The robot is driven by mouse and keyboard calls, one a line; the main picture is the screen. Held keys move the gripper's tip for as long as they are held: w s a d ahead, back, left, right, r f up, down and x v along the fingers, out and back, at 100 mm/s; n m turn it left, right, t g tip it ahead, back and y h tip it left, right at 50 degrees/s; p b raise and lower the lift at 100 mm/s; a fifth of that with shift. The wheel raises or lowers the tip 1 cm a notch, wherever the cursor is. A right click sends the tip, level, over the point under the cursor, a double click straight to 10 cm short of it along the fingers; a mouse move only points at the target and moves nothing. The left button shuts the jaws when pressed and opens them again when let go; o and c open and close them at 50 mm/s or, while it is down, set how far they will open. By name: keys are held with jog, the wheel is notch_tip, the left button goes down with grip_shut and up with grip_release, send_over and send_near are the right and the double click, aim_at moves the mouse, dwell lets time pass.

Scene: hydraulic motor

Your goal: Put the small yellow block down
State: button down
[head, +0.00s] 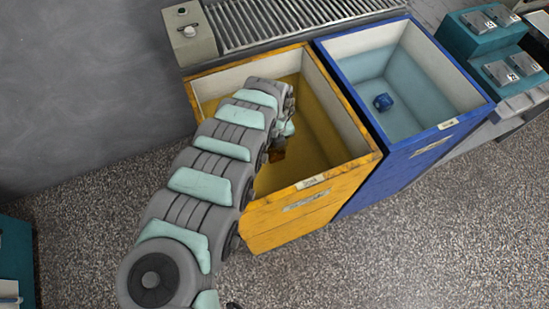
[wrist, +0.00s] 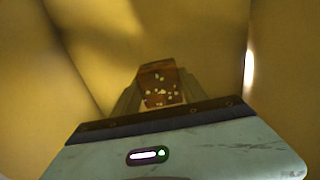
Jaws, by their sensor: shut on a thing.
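The small yellow block (wrist: 162,84) is held at my gripper (wrist: 158,100) in the wrist view. It looks orange-brown in the shade and has pale specks on its face. The yellow walls of the yellow bin surround it in that view. In the head view my arm reaches down into the yellow bin (head: 312,197), and the block (head: 277,155) shows as a small orange-brown patch beside the gripper end. My gripper is shut on the block, inside the bin. The gap between block and bin floor cannot be told.
A blue bin (head: 405,165) stands right against the yellow bin, with a small blue block (head: 383,102) on its floor. A roller conveyor (head: 290,18) runs behind the bins. A teal stand with grey plates (head: 497,70) is at the far right.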

aim_at(274, 155)
jog(key=shift+f+b, duration=0.95)
jog(key=shift+f, duration=1.7)
jog(key=shift+w+f, duration=0.1)
jog(key=c, duration=0.6)
grip_release()
notch_tip(274, 155, up, 12)
jog(key=p, duration=0.4)
jog(key=shift+p, duration=0.4)
